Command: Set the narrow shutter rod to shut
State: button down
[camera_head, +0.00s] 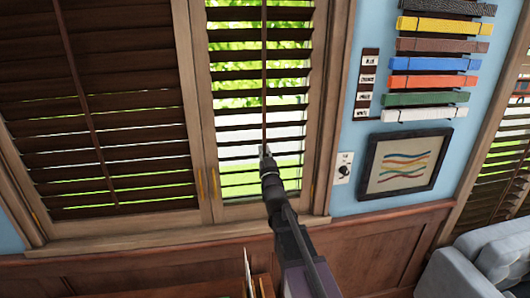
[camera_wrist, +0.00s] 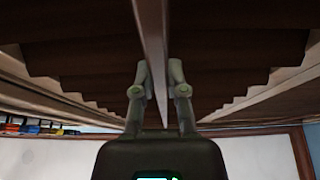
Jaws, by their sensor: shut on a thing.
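The narrow shutter (camera_head: 235,75) has dark slats tilted open, with bright green and white outdoors showing between them. Its thin upright rod (camera_head: 264,80) runs down the middle of the slats. My gripper (camera_head: 266,152) is at the lower part of this rod, shut on it. In the wrist view the rod (camera_wrist: 151,25) passes between the two fingers of my gripper (camera_wrist: 158,72), with the dark slats behind it. The gripped stretch of the rod is partly hidden by the fingers.
A wider shutter (camera_head: 120,130) with its own rod (camera_head: 80,80) stands on the left, its slats mostly closed. To the right are a wall switch (camera_head: 343,168), a framed picture (camera_head: 401,162) and several coloured strips (camera_head: 435,63). A grey sofa (camera_head: 490,262) is at lower right.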

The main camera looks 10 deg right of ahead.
jog(key=shift+w+r+p, duration=0.25)
jog(key=shift+r+p, duration=0.2)
jog(key=shift+r, duration=0.2)
jog(key=shift+w+r+p, duration=0.25)
jog(key=shift+r+p, duration=0.2)
jog(key=shift+r, duration=0.15)
jog(key=c, duration=0.7)
grip_release()
jog(key=shift+o, duration=0.2)
jog(key=shift+s+f, duration=0.1)
